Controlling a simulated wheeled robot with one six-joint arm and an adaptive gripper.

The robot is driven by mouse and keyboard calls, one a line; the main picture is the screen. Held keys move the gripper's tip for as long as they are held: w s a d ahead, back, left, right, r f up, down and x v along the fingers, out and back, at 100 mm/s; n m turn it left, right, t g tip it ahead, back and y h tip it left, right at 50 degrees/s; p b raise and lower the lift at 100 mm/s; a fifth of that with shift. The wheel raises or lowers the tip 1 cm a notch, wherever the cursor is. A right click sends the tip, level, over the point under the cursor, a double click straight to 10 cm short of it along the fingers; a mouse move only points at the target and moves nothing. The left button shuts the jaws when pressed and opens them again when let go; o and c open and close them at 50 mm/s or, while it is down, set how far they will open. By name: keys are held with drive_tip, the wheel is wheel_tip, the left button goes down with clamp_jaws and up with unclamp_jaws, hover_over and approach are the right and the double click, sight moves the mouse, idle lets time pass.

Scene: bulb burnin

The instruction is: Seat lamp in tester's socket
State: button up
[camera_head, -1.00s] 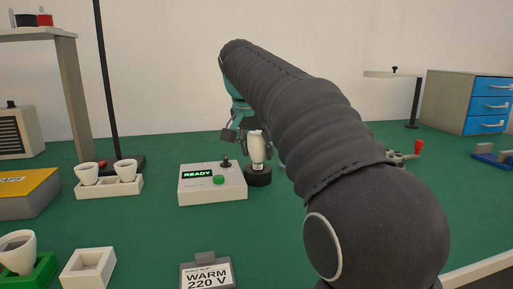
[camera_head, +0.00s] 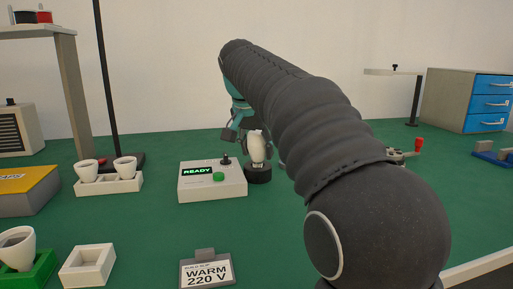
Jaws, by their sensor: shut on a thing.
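The tester (camera_head: 211,189) is a white box with a green READY display, a green button and a small black knob on top. Its round black socket (camera_head: 258,175) stands at the box's right side. A white lamp (camera_head: 257,147) is upright with its lower end at the socket's top; I cannot tell how deep it sits. My gripper (camera_head: 248,137) is at the lamp's upper part, shut on it from above. My arm hides part of the gripper and what lies to its right.
White lamps stand in a white holder (camera_head: 108,186) at left, and another in a green holder (camera_head: 30,270). An empty white tray (camera_head: 87,265) and a WARM 220 V sign (camera_head: 207,273) are in front. A black pole (camera_head: 106,80) rises behind. Green table is clear between.

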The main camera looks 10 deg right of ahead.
drive_tip(key=shift+f+b, duration=0.3)
drive_tip(key=shift+f, duration=0.2)
idle(0.4)
drive_tip(key=o, duration=1.2)
drive_tip(key=v, duration=1.2)
